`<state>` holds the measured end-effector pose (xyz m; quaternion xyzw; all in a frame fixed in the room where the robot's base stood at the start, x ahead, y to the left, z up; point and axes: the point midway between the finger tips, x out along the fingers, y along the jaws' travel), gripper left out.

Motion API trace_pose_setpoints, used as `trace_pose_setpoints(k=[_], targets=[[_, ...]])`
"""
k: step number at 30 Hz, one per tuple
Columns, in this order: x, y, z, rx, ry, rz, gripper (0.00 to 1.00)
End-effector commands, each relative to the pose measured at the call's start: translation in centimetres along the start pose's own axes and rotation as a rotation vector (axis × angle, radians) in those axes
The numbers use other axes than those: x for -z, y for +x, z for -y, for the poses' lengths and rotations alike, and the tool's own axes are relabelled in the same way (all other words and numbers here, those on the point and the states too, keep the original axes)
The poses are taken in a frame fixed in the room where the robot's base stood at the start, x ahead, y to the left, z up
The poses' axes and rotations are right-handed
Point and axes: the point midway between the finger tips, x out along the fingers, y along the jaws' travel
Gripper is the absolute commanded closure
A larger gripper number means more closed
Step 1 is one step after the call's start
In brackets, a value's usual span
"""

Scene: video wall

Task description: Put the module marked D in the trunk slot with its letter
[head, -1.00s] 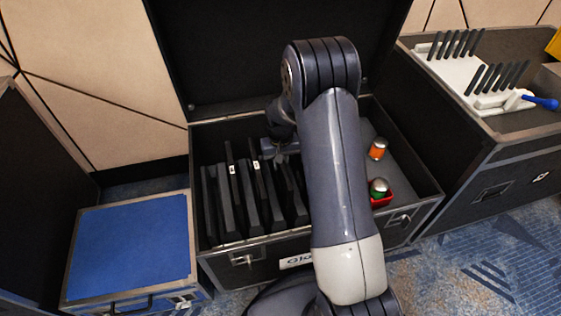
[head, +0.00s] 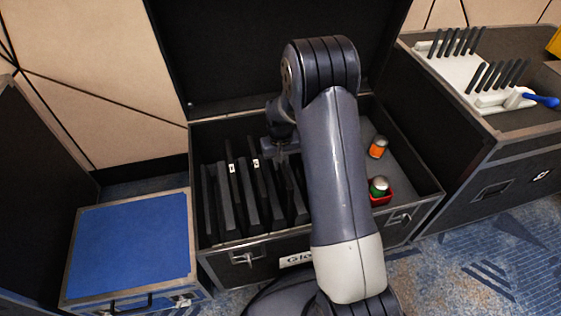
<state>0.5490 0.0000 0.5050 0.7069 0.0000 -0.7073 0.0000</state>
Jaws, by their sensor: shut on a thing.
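The open black trunk (head: 222,258) stands in the middle, with several dark upright dividers and modules in its left part. Two of these carry small white labels, one on the left module (head: 231,168) and one on the right module (head: 255,163); the letters are too small to read. My gripper (head: 283,150) is inside the trunk, right of the labelled modules, partly hidden by my arm. It is shut on a dark module (head: 287,183) standing low among the dividers. Its letter does not show, and I cannot tell whether it is fully seated.
Right in the trunk are an orange-banded can (head: 378,148) and a green can (head: 379,187) at a red holder. A blue-topped case (head: 130,250) stands left. A case with white racks (head: 462,75) and a blue-handled tool (head: 540,100) stands right. The trunk's raised lid (head: 215,60) closes off the back.

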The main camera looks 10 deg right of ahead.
Motion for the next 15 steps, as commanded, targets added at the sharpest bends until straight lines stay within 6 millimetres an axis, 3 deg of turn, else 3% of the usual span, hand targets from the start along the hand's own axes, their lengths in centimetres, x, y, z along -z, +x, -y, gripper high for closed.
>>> trace_pose_setpoints(k=[15], targets=[[0.04,0.59,0.0,0.0,0.0,-0.001,1.0]])
